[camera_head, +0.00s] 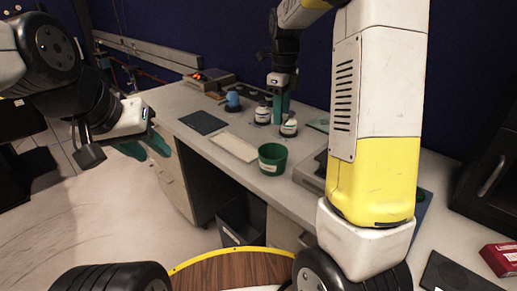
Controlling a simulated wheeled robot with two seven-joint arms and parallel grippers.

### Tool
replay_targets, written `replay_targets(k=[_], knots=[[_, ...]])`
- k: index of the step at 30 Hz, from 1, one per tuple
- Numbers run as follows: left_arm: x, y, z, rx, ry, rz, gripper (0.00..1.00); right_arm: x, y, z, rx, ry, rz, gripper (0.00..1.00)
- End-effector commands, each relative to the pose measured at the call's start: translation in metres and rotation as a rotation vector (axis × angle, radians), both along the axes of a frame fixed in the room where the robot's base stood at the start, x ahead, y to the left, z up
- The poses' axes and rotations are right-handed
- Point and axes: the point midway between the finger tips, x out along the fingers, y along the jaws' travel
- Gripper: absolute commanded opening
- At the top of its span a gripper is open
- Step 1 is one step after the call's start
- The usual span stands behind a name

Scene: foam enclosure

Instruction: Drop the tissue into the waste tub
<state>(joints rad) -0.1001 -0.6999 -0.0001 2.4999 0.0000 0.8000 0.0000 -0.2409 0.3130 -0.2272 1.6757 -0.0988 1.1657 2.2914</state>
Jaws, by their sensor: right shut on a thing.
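A small green tub (272,160) stands upright on the near part of the desk, open at the top. My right gripper (279,108) is over the desk behind the tub, among small bottles. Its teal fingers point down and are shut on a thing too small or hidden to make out. I cannot pick out the tissue for certain. My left gripper (146,148) is off the desk at the left, over the floor, with its teal fingers apart and empty.
White bottles (289,128) (262,114) and a blue item (233,100) stand near the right gripper. A pale sheet (234,147) and a dark mat (202,122) lie on the desk (172,104). A black bin (240,220) is below. My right arm covers the desk's right part.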

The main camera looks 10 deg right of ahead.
Motion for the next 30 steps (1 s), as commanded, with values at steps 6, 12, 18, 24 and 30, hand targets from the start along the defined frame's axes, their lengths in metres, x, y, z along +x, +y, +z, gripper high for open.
replay_targets(k=[6, 12, 18, 24, 30], knots=[[0.000, 0.000, 0.000, 0.000, 0.000, 0.000, 0.36, -0.001, 0.000, -0.025, -0.001, 0.004, 0.000, 0.00], [0.000, 0.000, 0.000, 0.000, 0.000, 0.000, 0.36, -0.001, -0.001, -0.046, 0.000, 0.003, -0.001, 0.00], [0.000, 0.000, 0.000, 0.000, 0.000, 0.000, 0.36, 0.000, -0.001, -0.055, 0.000, 0.001, -0.001, 0.00], [0.000, 0.000, 0.000, 0.000, 0.000, 0.000, 0.36, 0.000, 0.000, -0.056, 0.001, 0.001, -0.001, 0.00], [0.000, 0.000, 0.000, 0.000, 0.000, 0.000, 0.36, 0.000, 0.000, -0.056, 0.001, 0.001, 0.000, 0.56]])
